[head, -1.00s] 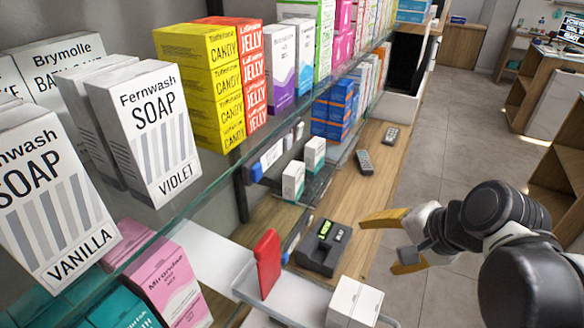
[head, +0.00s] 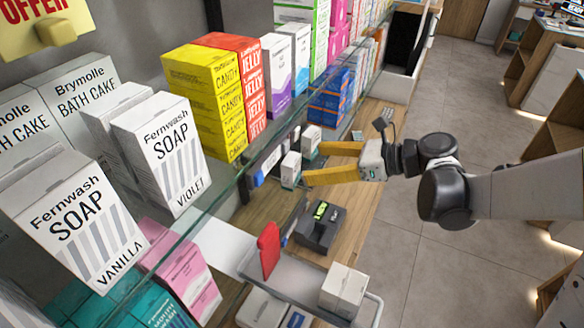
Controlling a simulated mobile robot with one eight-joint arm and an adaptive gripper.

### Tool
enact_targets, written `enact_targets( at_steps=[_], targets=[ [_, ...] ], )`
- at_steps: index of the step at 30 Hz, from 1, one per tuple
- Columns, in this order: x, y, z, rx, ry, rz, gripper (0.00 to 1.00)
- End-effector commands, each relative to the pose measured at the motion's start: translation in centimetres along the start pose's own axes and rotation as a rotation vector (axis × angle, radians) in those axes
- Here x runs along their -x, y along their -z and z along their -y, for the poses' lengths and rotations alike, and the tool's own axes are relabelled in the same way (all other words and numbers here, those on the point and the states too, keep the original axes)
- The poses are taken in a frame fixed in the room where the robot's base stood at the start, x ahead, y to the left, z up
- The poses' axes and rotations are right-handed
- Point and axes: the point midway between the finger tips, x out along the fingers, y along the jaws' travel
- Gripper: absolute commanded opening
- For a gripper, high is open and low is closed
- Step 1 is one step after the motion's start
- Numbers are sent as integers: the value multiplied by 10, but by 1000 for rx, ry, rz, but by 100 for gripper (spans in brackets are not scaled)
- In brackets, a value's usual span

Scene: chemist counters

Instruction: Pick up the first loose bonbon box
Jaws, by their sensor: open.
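Two small white boxes with green lower edges stand on the wooden counter behind the glass shelf, the near box (head: 291,168) and the far box (head: 311,137). Their labels are too small to read, so I cannot tell which is a bonbon box. My gripper (head: 313,163) is open, with its two yellow-orange fingers pointing left over the counter. The lower fingertip is close to the right of the near box, the upper one close to the right of the far box. I see nothing between the fingers, and contact cannot be told.
A glass shelf (head: 212,215) with soap, candy and jelly cartons runs along the left. A black device (head: 320,228) stands in front of the gripper. Floor is open at right.

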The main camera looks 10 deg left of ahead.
Motion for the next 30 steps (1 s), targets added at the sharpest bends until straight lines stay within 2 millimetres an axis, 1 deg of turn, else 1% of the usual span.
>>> enact_targets(
  at_steps=[1, 3, 8, 10, 15, 18, 24, 25, 26, 27, 29, 30],
  targets=[
    [-9, 1, -1, 1, -3, -1, 75],
    [-16, 1, 0, 1, -1, -1, 75],
    [-25, 0, 0, 2, -1, -2, 75],
    [-32, 0, 2, 2, 0, -2, 75],
    [-60, -1, 4, 3, -3, -2, 75],
    [-70, -1, 5, 3, 0, -2, 75],
    [-72, -2, 5, 2, 1, -2, 75],
    [-72, -2, 5, 2, 1, -2, 73],
    [-72, -2, 5, 2, 1, -2, 64],
    [-72, -2, 5, 2, 1, -2, 51],
    [-71, -2, 5, 2, 1, -2, 33],
    [-71, -2, 5, 2, 1, -2, 21]
  ],
)
